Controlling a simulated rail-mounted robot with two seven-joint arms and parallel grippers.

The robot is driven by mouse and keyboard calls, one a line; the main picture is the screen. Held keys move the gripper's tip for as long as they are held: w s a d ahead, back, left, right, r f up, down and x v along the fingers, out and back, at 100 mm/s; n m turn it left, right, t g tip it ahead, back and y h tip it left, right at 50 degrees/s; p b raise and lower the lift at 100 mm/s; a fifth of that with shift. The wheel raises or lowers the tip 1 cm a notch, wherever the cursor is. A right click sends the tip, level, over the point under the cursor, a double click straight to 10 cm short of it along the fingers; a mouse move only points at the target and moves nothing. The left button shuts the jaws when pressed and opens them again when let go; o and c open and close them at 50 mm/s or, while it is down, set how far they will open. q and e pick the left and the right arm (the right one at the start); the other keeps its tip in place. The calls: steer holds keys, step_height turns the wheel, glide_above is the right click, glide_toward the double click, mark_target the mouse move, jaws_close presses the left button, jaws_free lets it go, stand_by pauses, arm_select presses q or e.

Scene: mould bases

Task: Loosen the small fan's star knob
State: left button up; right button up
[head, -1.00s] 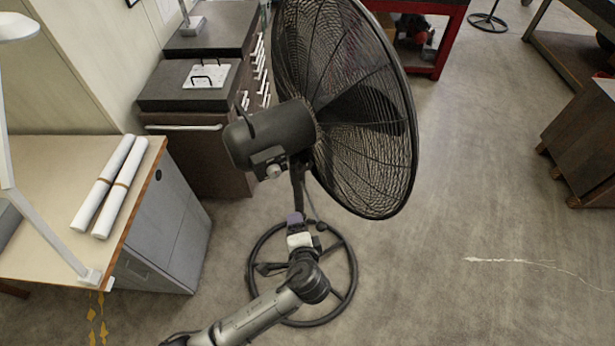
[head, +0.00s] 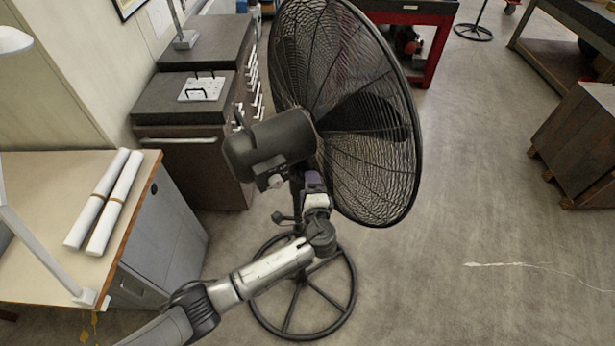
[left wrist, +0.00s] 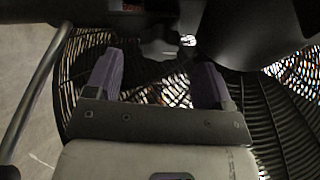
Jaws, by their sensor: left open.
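The black pedestal fan (head: 345,110) stands centre in the head view, its round cage facing right. Its motor housing (head: 268,143) has a small pale knob (head: 274,182) underneath. A dark knob-like shape (head: 278,217) sticks out left, low beside the pole; I cannot tell which is the star knob. My left gripper (head: 312,180), with purple fingers, is just below the housing, by the pole. In the left wrist view the gripper (left wrist: 157,78) is open, with the fan's cage (left wrist: 85,50) behind it. A bright metal spot (left wrist: 188,40) shows beyond the fingers; contact is unclear. My right gripper is out of view.
The fan's ring base (head: 345,310) rests on the floor. A desk (head: 45,190) with two white rolls (head: 108,205) stands left, dark cabinets (head: 180,160) behind it. A wooden crate (head: 580,145) stands right. Floor between fan and crate is open.

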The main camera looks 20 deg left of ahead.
arm_select(q)
steer(key=shift+x, duration=1.7)
steer(key=shift+c, duration=0.3)
steer(key=c, duration=0.9)
steer(key=shift+f+n+t+y+b, duration=0.1)
steer(key=shift+n+t+y+b, duration=0.4)
steer(key=shift+n+b, duration=2.4)
steer(key=shift+f+n+t+y+b, duration=0.1)
steer(key=shift+n+t+y+b, duration=0.35)
steer(key=shift+b, duration=4.75)
